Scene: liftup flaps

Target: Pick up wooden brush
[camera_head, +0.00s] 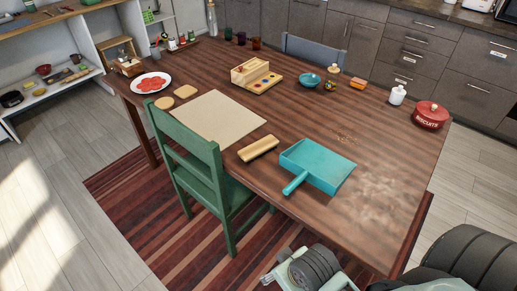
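The wooden brush (258,148) lies on the brown table (215,75), near its front edge. It looks like a pale wooden block; its bristles cannot be made out. A teal dustpan (322,165) lies just right of it, with its handle toward the front edge. The brush and dustpan are apart. Parts of my arms show at the bottom and lower right, well short of the brush. I cannot make out either gripper's fingers in this view.
A green chair (206,174) stands at the front edge, left of the brush. A beige mat (218,117) lies behind the brush. A wooden box (251,71), teal bowl (309,80) and red biscuit jar (431,115) stand farther back.

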